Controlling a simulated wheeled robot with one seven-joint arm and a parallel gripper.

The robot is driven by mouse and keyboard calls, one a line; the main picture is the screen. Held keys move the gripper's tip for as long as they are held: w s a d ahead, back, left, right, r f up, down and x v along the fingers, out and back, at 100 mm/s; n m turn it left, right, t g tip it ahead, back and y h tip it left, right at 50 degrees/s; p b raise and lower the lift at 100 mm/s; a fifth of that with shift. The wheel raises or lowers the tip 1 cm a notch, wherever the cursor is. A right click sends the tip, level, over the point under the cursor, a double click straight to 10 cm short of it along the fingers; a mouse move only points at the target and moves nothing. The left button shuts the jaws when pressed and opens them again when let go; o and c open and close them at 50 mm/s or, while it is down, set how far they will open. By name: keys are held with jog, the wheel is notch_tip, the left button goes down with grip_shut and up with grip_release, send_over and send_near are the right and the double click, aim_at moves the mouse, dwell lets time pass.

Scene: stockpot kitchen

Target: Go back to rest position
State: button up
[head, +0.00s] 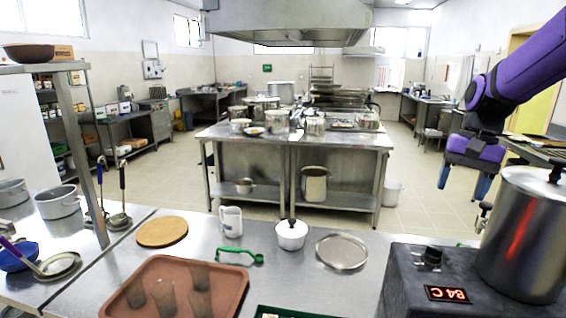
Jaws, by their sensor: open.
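My gripper (464,181) is at the right of the head view, on my purple arm that comes in from the upper right. Its two blue-tipped fingers point down and are apart, with nothing visible between them. It hangs in the air to the left of the large steel stockpot (526,235). The stockpot is lidded and stands on a dark cooker (405,283) with a red display. I cannot tell the exact gap between gripper and pot.
The steel counter holds a brown tray (235,272) with dark cups, a cork mat (162,231), a white mug (231,221), a white lidded pot (291,235), a green-handled tool (240,254) and a round metal plate (342,251). A central worktable (300,140) stands beyond.

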jog(key=s+a+r+n+t+h, duration=0.1)
jog(key=s+a+r+n+t, duration=0.1)
jog(key=s, duration=0.8)
jog(key=s+a+r+n+t+h, duration=0.1)
jog(key=s+a+r+n+t, duration=0.1)
jog(key=s, duration=0.9)
jog(key=shift+a+n+t, duration=0.9)
jog(key=shift+a+t, duration=0.2)
jog(key=shift+t, duration=0.1)
jog(key=shift+s+r, duration=0.1)
